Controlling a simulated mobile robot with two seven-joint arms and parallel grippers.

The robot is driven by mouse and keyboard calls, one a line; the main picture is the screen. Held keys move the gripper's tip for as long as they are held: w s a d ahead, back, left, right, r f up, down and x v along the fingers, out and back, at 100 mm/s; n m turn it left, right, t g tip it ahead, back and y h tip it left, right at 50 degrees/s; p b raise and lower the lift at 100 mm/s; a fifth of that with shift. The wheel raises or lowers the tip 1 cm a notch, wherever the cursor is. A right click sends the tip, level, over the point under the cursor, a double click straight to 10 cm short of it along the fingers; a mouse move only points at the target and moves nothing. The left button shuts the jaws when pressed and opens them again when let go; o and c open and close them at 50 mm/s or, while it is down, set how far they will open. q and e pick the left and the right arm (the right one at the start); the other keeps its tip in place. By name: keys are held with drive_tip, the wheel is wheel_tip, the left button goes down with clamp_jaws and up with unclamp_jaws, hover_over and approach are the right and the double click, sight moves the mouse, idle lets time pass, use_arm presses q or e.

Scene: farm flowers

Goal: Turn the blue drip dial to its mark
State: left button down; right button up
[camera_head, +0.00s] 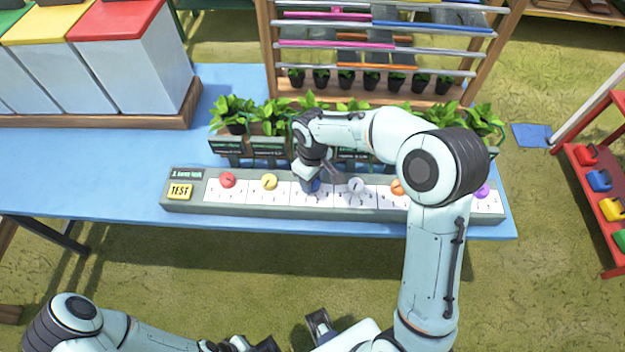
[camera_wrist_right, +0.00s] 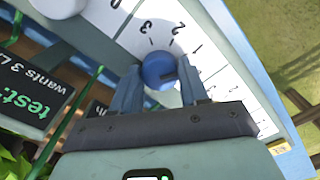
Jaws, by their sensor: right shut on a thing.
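The blue drip dial (camera_wrist_right: 160,70) sits on the white scale panel of the grey dial strip (camera_head: 230,208). In the head view only a bit of the blue dial (camera_head: 311,186) shows under my right gripper (camera_head: 318,184). In the right wrist view my right gripper (camera_wrist_right: 160,88) has its two fingers on either side of the dial, shut on it. Numbers 1, 2 and 3 show around the dial; which one it points to I cannot tell. My left gripper (camera_head: 240,345) is low at the bottom edge, and its jaws are not clear.
Red (camera_head: 227,180), yellow (camera_head: 269,182), white (camera_head: 356,185), orange (camera_head: 398,187) and purple (camera_head: 482,191) dials share the strip. A yellow TEST button (camera_head: 180,191) is at its left end. Potted plants (camera_head: 270,117) and a sign (camera_wrist_right: 40,95) stand behind it.

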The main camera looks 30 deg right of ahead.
drive_tip(key=m, duration=0.3)
drive_tip(key=shift+m+b, duration=0.3)
drive_tip(key=shift+m, duration=1.2)
drive_tip(key=o, duration=1.1)
drive_tip(key=shift+c, duration=0.2)
wheel_tip(320, 180, up, 14)
drive_tip(key=p, duration=0.1)
drive_tip(key=shift+f, duration=0.25)
drive_tip(key=shift+f, duration=0.1)
